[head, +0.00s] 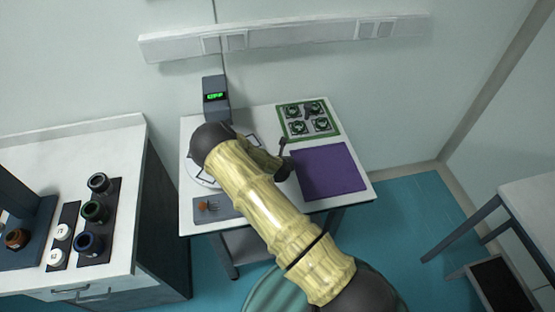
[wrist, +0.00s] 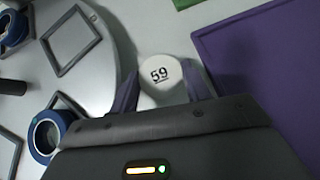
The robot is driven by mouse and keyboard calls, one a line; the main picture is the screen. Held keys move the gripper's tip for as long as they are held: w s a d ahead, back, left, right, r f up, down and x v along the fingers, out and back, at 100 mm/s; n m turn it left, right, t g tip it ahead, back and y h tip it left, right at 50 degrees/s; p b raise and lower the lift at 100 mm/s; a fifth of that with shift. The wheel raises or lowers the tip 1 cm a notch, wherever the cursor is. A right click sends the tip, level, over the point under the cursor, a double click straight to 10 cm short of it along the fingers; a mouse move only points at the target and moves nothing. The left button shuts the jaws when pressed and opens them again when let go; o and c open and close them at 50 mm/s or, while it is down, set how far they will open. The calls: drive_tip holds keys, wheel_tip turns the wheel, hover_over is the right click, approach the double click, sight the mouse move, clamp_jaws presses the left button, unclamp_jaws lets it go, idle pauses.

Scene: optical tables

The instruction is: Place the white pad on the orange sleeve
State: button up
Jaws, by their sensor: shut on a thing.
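The white pad (wrist: 160,74) is round, with a black underlined "59" on its face. In the wrist view it sits between the two fingers of my gripper (wrist: 162,86), which is shut on it. In the head view my gripper (head: 284,164) is over the middle of the white table, near the purple mat, and the pad is hidden there. A brownish-orange ring-like piece (head: 17,239), which looks like the orange sleeve, sits on a dark stand on the left bench, far from my gripper.
The round plate (wrist: 107,45) bears square frames and blue rings (wrist: 43,137). A purple mat (head: 328,171), green-edged board (head: 308,121), display box (head: 215,98) and grey tray (head: 228,207) share the table. Dark sleeves (head: 94,211) and white pads (head: 62,231) stand on the left bench.

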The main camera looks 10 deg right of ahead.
drive_tip(key=shift+f, duration=0.15)
drive_tip(key=o, duration=0.7)
drive_tip(key=shift+r, duration=0.25)
drive_tip(key=shift+s+r, duration=0.1)
drive_tip(key=shift+s, duration=0.15)
drive_tip(key=b+v, duration=0.2)
drive_tip(key=v, duration=0.9)
drive_tip(key=shift+s+a+r+b, duration=0.1)
drive_tip(key=shift+s+r+b, duration=0.05)
drive_tip(key=shift+b, duration=0.15)
